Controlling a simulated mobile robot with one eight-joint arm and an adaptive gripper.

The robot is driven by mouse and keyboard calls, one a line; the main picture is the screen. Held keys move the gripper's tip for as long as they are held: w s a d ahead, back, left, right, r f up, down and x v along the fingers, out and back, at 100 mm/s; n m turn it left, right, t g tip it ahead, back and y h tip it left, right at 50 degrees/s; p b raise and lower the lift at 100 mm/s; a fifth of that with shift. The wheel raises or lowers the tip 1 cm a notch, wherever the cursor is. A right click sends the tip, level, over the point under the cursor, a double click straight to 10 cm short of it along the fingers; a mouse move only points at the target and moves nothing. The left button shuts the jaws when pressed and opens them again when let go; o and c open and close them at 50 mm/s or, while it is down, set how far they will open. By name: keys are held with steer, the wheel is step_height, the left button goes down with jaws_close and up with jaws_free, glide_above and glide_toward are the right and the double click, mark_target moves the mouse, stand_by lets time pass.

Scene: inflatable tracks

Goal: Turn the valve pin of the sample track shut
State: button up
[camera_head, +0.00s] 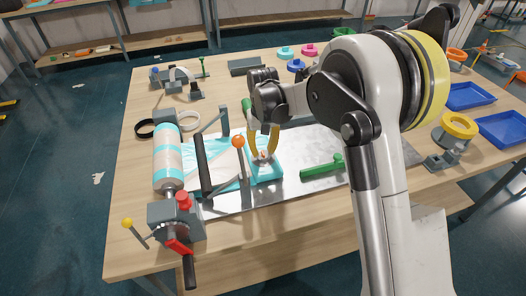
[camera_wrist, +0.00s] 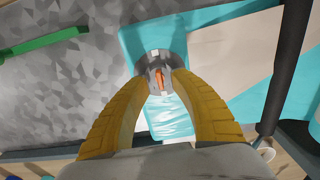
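The sample track is a cyan and beige sheet (camera_head: 265,173) lying on a metal plate; its cyan end also shows in the wrist view (camera_wrist: 148,42). On that end sits a round grey valve with an orange valve pin (camera_wrist: 160,78) at its centre. The slim pin appears nearly lengthwise in the wrist picture. My gripper (camera_head: 264,156) points down over the valve, its yellow fingers apart. In the wrist view the fingertips (camera_wrist: 161,76) flank the grey valve body, with the pin between them. I cannot tell whether they touch it.
A dark roller bar (camera_head: 203,165) and an orange-knobbed lever (camera_head: 238,143) stand just left of my gripper. A green-handled tool (camera_head: 322,168) lies on the plate to the right.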

mark_target(264, 153)
step_height(264, 153, up, 11)
stand_by(0.3)
steer(key=shift+r, duration=0.1)
steer(key=s+d+r+m+t, duration=0.1)
steer(key=s+d+r+t, duration=0.2)
steer(key=s+d+r, duration=0.75)
steer(key=s+d+f+m+t, duration=0.1)
steer(key=s+d, duration=0.3)
steer(key=s, duration=0.4)
steer(key=s+d+f+m+t, duration=0.1)
steer(key=s+d+f+t, duration=0.2)
steer(key=s, duration=0.5)
steer(key=shift+s+d+f, duration=0.4)
steer(key=shift+d+f, duration=0.05)
steer(key=shift+f, duration=0.1)
